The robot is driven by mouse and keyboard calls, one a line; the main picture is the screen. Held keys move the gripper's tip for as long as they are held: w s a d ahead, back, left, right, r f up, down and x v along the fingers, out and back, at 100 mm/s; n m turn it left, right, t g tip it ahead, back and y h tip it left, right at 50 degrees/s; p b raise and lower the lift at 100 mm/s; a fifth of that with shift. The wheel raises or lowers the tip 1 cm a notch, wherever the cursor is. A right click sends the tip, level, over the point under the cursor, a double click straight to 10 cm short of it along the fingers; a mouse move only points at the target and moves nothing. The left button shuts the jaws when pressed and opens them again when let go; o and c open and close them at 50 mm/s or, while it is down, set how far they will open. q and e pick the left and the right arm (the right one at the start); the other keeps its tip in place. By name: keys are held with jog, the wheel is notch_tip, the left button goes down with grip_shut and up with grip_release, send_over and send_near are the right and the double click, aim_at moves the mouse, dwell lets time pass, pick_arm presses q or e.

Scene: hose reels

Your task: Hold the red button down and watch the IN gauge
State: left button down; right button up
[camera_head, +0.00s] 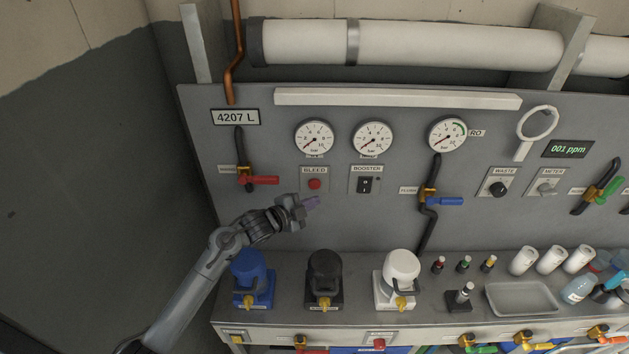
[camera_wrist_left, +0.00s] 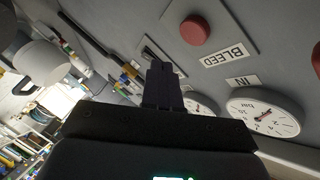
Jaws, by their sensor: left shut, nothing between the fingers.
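The red button (camera_head: 314,184) sits on a small plate labelled BLEED on the grey panel. It also shows in the left wrist view (camera_wrist_left: 195,29), standing out from its plate. The IN gauge (camera_wrist_left: 265,112) is a round white dial beside its IN label. In the head view it is the leftmost dial (camera_head: 314,138), above the button, its needle near the low end. My left gripper (camera_head: 311,202) is shut and empty, just below the button in the head view. In the wrist view its fingertips (camera_wrist_left: 162,68) are apart from the button. My right gripper is not in view.
A BOOSTER switch (camera_head: 365,185) is right of the button. A red-handled valve (camera_head: 258,180) is to its left. Blue (camera_head: 250,275), black (camera_head: 325,275) and white (camera_head: 402,266) units stand on the bench below. The panel around the button is clear.

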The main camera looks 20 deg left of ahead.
pick_arm(q)
jog(key=shift+s+d+p, duration=0.3)
jog(key=shift+s+p, duration=0.05)
jog(key=shift+s, duration=0.45)
jog(key=s+f+n, duration=0.1)
jog(key=s+f, duration=0.1)
jog(key=s+d+f+n+g+y, duration=0.1)
jog(key=s+f, duration=0.1)
jog(key=s, duration=0.1)
jog(key=s+d+f+n+y, duration=0.1)
jog(key=s+f, duration=0.1)
jog(key=shift+s+f+g, duration=0.2)
jog(key=shift+f+g, duration=0.1)
jog(key=shift+f, duration=0.1)
jog(key=s+a+f+n+g+y, duration=0.15)
jog(key=s+n+g, duration=0.4)
jog(key=s, duration=1.35)
jog(key=s+f+n+g+y, duration=0.35)
jog(key=s+n, duration=0.25)
jog(key=s, duration=1.3)
notch_tip(320, 180, up, 18)
jog(key=p, duration=1.8)
jog(key=shift+w+a+h, duration=0.15)
jog(key=shift+h, duration=0.15)
